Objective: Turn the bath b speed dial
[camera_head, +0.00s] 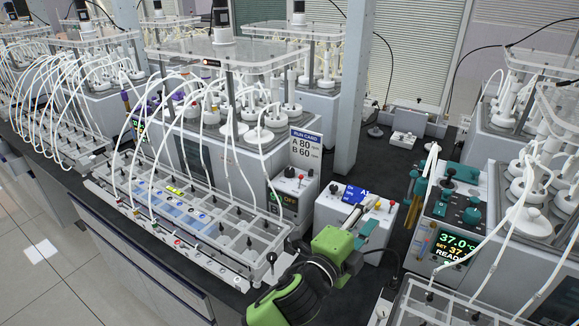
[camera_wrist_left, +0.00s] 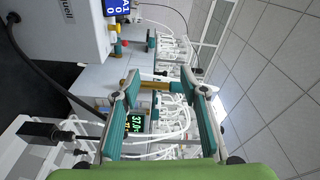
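My left gripper (camera_head: 362,222) reaches in at the lower middle with its green body and its fingers beside a white control box. In the left wrist view the teal-padded fingers (camera_wrist_left: 160,108) are wide apart with nothing between them. The right-hand bath has a control panel (camera_head: 455,205) with black knobs (camera_head: 472,215), teal parts and a lit display reading 37.0 °C (camera_head: 455,246). This display also shows in the left wrist view (camera_wrist_left: 135,123). The middle bath has a display reading OFF (camera_head: 284,207) and small knobs (camera_head: 290,173). I cannot tell which one is bath b. My right gripper is not seen.
A run card (camera_head: 305,150) reads A 80, B 60. White tubes and racks (camera_head: 180,225) fill the left. A grey post (camera_head: 353,90) stands behind. Dark bench top (camera_head: 392,165) is partly clear.

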